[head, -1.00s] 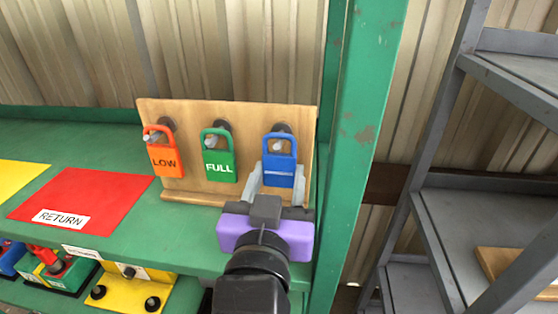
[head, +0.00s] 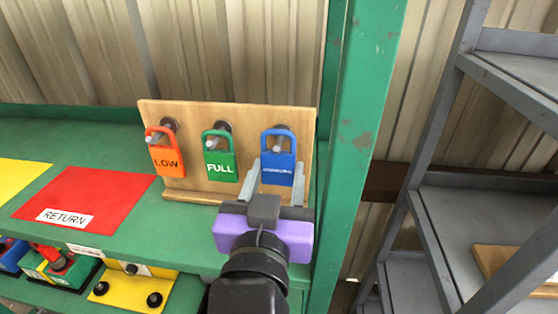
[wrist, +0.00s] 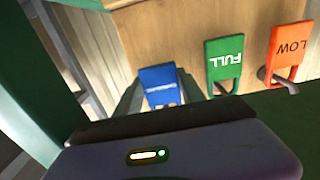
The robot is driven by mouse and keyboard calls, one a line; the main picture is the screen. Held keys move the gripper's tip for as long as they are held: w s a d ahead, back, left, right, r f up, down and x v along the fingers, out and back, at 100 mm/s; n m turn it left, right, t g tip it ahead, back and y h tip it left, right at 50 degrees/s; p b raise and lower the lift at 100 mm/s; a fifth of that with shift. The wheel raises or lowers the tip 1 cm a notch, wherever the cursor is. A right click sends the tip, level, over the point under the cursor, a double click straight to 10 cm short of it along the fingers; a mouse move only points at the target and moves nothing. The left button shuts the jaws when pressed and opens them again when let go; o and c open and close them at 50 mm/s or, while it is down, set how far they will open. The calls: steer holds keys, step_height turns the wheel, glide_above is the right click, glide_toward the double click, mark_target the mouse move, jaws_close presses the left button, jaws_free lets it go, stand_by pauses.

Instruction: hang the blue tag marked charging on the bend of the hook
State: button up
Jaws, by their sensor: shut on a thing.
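The blue tag (head: 278,173) has an open loop at its top and small white lettering too fine to read. My gripper (head: 276,180) is shut on its lower part, one finger at each side. The tag is upright in front of the right-hand hook (head: 277,147) on the wooden board (head: 250,112). The hook's metal tip shows inside the loop; whether the loop rests on the bend I cannot tell. In the wrist view the blue tag (wrist: 160,87) is between the fingers, and its loop is mostly hidden.
An orange LOW tag (head: 166,160) and a green FULL tag (head: 220,165) hang on hooks to the left. A green post (head: 350,150) stands close to the right. A red RETURN mat (head: 85,195) lies on the green shelf (head: 140,225).

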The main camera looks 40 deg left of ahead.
steer(key=shift+v, duration=2.9)
steer(key=shift+s, duration=0.1)
